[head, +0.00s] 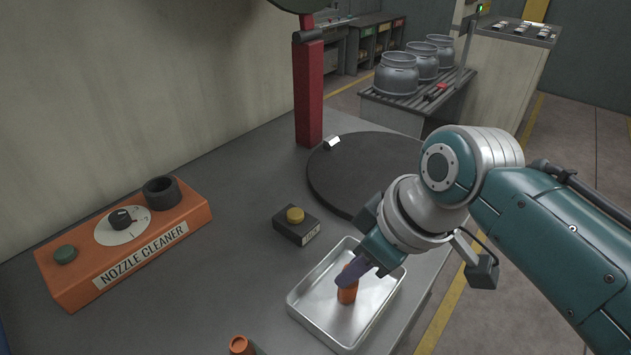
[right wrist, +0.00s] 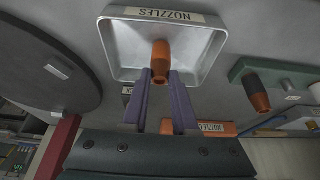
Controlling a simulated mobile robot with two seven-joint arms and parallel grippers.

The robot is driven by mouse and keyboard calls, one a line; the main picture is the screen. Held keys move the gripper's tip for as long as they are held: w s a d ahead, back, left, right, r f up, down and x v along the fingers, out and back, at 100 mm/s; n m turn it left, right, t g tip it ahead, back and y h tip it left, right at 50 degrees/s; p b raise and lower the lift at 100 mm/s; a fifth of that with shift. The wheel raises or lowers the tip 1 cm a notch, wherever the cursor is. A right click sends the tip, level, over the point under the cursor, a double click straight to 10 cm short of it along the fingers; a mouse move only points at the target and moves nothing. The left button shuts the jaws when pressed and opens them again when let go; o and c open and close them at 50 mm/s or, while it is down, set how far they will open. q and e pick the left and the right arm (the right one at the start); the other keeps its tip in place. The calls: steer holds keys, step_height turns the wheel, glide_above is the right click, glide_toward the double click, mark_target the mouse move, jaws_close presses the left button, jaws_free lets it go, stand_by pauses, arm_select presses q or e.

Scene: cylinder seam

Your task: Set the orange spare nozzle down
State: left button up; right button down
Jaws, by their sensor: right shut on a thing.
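The orange spare nozzle (head: 347,294) is held upright over the floor of a shallow silver tray (head: 297,303). My right gripper (head: 350,277), with purple fingers, is shut on its upper part. In the right wrist view the nozzle (right wrist: 160,62) sits between the fingertips (right wrist: 160,80), inside the outline of the tray (right wrist: 110,40), which carries a NOZZLES label. I cannot tell whether the nozzle's base touches the tray floor. Nothing else shows in the tray. My left gripper is not in view.
A small dark box with a yellow button (head: 296,226) stands just behind the tray. A round dark turntable (head: 350,180) and red post (head: 308,95) lie farther back. The orange nozzle cleaner (head: 125,245) is at left. Another orange-tipped part (head: 240,346) shows at the bottom edge.

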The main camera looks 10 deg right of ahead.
steer(key=c, duration=1.1)
jaws_free()
steer(key=shift+f, duration=0.1)
steer(key=shift+c, duration=0.2)
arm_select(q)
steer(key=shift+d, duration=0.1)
arm_select(e)
steer(key=o, duration=0.5)
steer(key=shift+c, duration=0.2)
steer(key=shift+r, duration=0.35)
steer(key=p+v, duration=0.3)
steer(key=v, duration=0.9)
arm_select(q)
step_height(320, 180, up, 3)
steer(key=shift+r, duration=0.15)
arm_select(e)
steer(key=s+d+m+h, duration=0.2)
steer(key=s+m, duration=0.3)
steer(key=s, duration=1.1)
steer(key=shift+s+d+f+m+h, duration=0.3)
steer(key=shift+d+f, duration=0.2)
steer(key=shift+d, duration=0.35)
